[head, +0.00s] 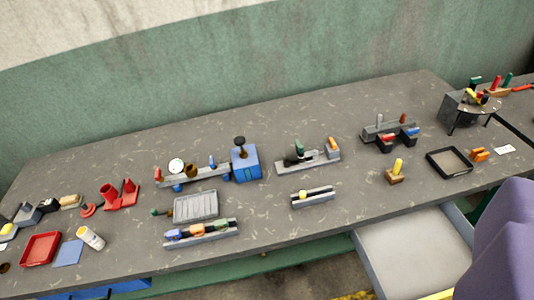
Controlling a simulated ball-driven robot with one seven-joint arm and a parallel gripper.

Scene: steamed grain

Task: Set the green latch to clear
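A small dark green upright piece (299,147) stands on a long grey fixture (310,162) near the middle of the bench. It may be the green latch, but it is too small to read its setting or any label. Other small green pieces stand at the far right, one at the back (475,81) and one beside red pieces (507,79). My gripper does not show in this view.
The grey bench (270,120) runs across the view against a green wall. A blue box (246,163), grey ribbed tray (195,206), red tray (40,248) and black tray (449,162) stand on it. An open drawer (415,250) juts out below. A purple shape (505,250) blocks the lower right.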

